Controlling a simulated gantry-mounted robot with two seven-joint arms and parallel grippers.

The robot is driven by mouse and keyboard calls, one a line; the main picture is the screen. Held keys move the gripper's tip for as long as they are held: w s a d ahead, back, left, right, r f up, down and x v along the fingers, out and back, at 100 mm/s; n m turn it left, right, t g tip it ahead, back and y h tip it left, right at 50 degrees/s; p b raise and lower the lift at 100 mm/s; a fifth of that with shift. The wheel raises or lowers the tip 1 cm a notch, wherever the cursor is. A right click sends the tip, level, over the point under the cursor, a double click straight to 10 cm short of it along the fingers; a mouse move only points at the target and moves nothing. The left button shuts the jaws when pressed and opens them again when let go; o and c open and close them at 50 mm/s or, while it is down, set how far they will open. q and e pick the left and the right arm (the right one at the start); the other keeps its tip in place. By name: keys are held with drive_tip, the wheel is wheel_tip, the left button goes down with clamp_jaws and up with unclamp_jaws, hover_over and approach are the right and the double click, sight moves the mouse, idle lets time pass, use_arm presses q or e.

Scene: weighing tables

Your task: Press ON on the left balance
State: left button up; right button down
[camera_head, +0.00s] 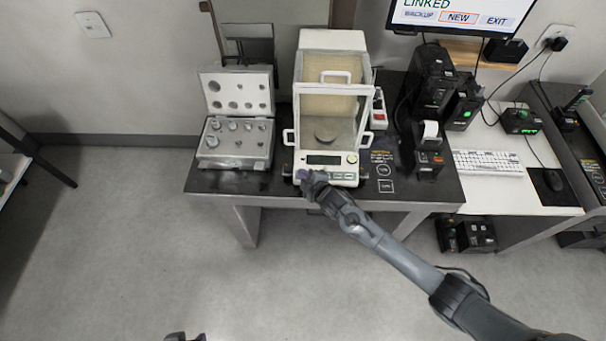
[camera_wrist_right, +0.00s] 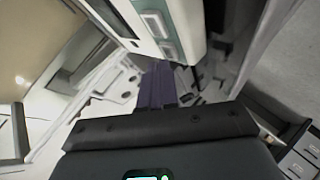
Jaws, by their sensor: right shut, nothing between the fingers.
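The white balance (camera_head: 331,40) stands on the dark weighing table, with a glass draft shield and a round pan (camera_head: 325,135) inside. Its front panel has a dark, blank-looking display (camera_head: 325,160) and green-edged buttons (camera_head: 343,177). My right gripper (camera_head: 306,177) is shut and empty at the left part of the panel's front edge; it hides that part, and I cannot tell if it touches. In the right wrist view its purple fingertips (camera_wrist_right: 158,82) are together beside the panel's buttons (camera_wrist_right: 160,25). My left gripper (camera_head: 185,337) shows only as a dark tip at the bottom edge.
An open case of weights (camera_head: 236,150) stands left of the balance. A red-switched power strip (camera_head: 379,110) and a black label printer (camera_head: 430,150) are to the right. A keyboard (camera_head: 487,163) lies on the white desk. The floor in front is clear.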

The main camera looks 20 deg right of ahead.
drive_tip(key=shift+w+d+f+b, duration=0.1)
drive_tip(key=shift+w+f+b, duration=0.05)
drive_tip(key=shift+f+b, duration=0.2)
idle(0.4)
idle(0.3)
drive_tip(key=shift+r+p, duration=0.3)
drive_tip(key=shift+p, duration=0.2)
drive_tip(key=shift+s+r+p, duration=0.3)
drive_tip(key=shift+r+p, duration=0.1)
drive_tip(key=shift+p, duration=0.15)
